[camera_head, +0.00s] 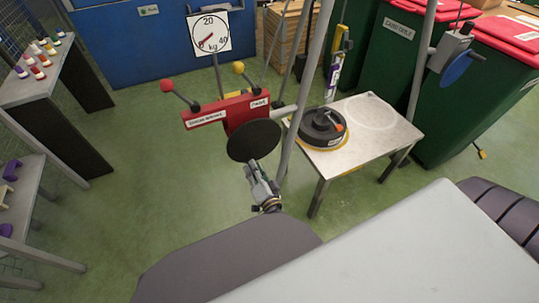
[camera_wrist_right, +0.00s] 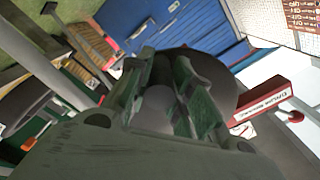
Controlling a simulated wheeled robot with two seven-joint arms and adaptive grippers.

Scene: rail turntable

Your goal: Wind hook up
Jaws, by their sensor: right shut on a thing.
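A red winch box (camera_head: 228,112) is mounted on a slanted grey pole, with a red-knobbed lever and a yellow-knobbed lever on top. A black round wheel (camera_head: 253,140) faces me on its front. My right gripper (camera_head: 256,176) is just below the wheel's lower edge. In the right wrist view the fingers (camera_wrist_right: 160,95) are shut around a dark grey cylindrical grip (camera_wrist_right: 156,104), with the black wheel (camera_wrist_right: 222,88) behind. A yellow piece (camera_head: 340,45) hangs by the poles; I cannot tell if it is the hook. My left gripper is out of view.
A low metal table (camera_head: 375,145) holds a black round weight (camera_head: 322,127). A kg dial (camera_head: 209,34) stands behind the winch. Green bins (camera_head: 392,62) with red lids (camera_head: 505,40) are at right. Open green floor (camera_head: 120,190) lies between.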

